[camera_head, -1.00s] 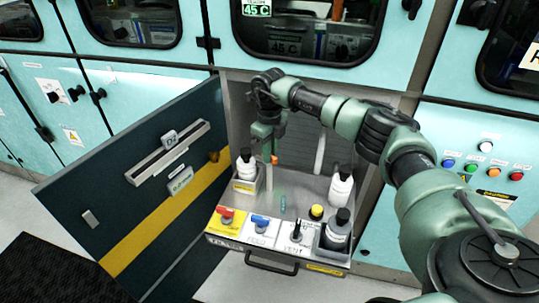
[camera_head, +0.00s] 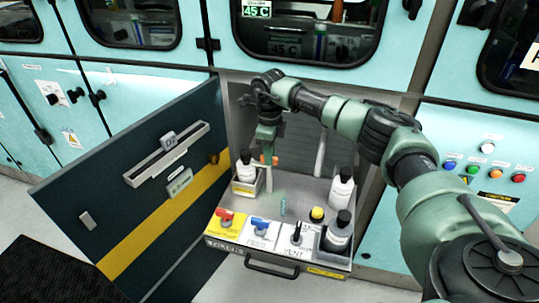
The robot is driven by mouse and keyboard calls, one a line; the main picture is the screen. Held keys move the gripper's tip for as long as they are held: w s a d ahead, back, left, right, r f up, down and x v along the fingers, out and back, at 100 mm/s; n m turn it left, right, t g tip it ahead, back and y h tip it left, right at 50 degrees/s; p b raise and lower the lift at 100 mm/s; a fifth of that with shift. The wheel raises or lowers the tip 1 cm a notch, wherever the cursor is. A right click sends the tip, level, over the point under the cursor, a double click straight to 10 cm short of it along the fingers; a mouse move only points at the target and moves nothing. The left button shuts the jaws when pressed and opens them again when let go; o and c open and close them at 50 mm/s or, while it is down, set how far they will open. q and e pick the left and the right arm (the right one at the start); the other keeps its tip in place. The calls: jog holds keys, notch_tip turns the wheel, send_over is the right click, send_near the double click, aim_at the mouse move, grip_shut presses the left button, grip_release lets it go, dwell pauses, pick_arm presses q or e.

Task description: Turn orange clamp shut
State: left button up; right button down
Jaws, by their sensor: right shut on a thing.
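My right arm reaches in from the right, and its green gripper (camera_head: 268,157) points down over the back of the pulled-out module tray (camera_head: 292,187). The gripper is shut on the orange clamp (camera_head: 275,160); small orange parts show on both sides of the fingers. The fingers hide most of the clamp, so I cannot tell how far it is turned. My left gripper is not in view.
White bottles with black caps stand at the tray's left (camera_head: 246,167) and right (camera_head: 342,186). A dark bottle (camera_head: 338,232) stands front right. Red (camera_head: 225,217) and blue (camera_head: 259,223) handles line the front. An open dark door (camera_head: 125,205) stands at left.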

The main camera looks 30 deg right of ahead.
jog(key=c, duration=1.4)
grip_release()
notch_tip(320, 180, up, 8)
jog(key=shift+f+b, duration=0.1)
jog(key=shift+b, duration=0.4)
